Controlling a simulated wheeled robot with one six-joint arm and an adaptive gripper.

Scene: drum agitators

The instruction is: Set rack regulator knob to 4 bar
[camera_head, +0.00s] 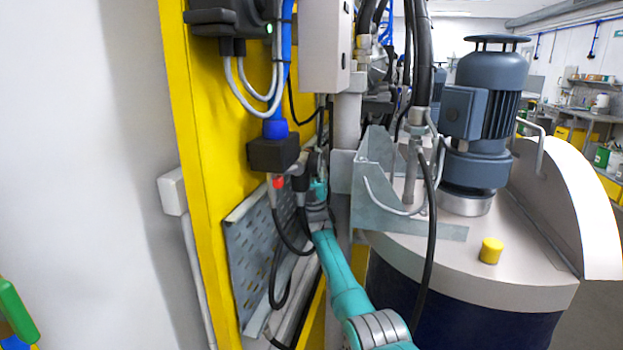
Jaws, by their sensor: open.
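A black block with a blue collar (275,129) on top hangs at the yellow rack panel, with a small red part (279,183) below it. I cannot tell for sure which part is the regulator knob, and no pressure scale can be read. My teal arm reaches up from the bottom to the rack. My gripper (317,160) is at its far end, small and dark, just right of the black block, among hoses and fittings. It is open; its fingertips are partly hidden, and I cannot tell whether they touch anything.
Black hoses hang around my arm. A perforated grey plate (262,255) is on the left, and a metal bracket (373,190) is close on the right. Beyond it stands a drum lid (530,260) with a grey motor (490,115) and a yellow cap (490,250).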

